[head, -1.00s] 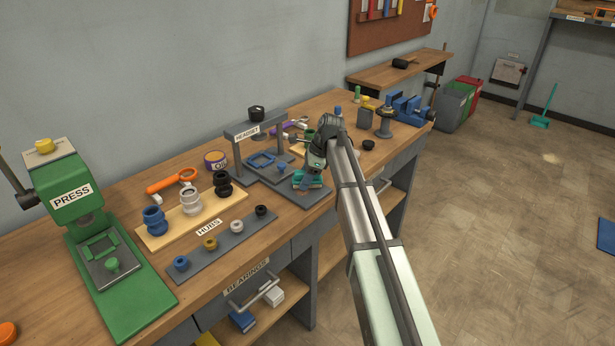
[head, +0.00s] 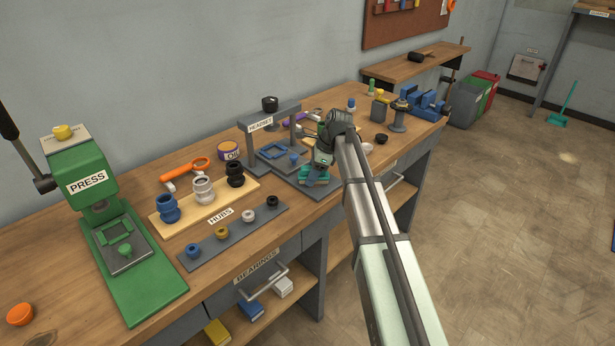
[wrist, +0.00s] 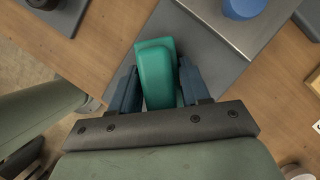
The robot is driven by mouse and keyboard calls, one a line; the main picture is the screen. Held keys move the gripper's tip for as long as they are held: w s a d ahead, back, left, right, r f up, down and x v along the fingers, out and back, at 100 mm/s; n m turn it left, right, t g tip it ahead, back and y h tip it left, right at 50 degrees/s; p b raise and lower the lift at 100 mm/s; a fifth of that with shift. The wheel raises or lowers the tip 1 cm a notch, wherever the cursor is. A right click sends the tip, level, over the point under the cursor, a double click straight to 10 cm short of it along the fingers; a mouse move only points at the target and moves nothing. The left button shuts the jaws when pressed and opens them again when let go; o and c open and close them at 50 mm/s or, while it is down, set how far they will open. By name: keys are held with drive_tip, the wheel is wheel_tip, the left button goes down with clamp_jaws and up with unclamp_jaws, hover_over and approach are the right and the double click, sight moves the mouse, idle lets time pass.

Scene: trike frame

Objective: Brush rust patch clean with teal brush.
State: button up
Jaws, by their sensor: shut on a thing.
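My gripper (wrist: 157,88) is shut on the teal brush (wrist: 155,62), whose rounded teal block sticks out between the two dark fingers in the wrist view. In the head view my gripper (head: 316,172) and the teal brush (head: 311,180) are over or beside the right part of the grey headset base. I cannot tell whether the brush touches anything below. I cannot make out a rust patch in either view now.
The headset stand (head: 262,124) rises close to the left of my gripper. Hubs on a wooden board (head: 243,190), a grey strip of small rings (head: 234,234) and the green press (head: 135,270) stand farther left. A blue vise (head: 425,103) is at the bench's far end.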

drive_tip(key=shift+w+d+r, duration=0.15)
drive_tip(key=shift+w+d, duration=0.45)
drive_tip(key=shift+w, duration=0.05)
drive_tip(key=shift+w+d+f, duration=0.25)
drive_tip(key=shift+d, duration=0.05)
drive_tip(key=shift+w+d+r, duration=0.15)
drive_tip(key=shift+w+d, duration=0.7)
wheel_tip(320, 180, up, 8)
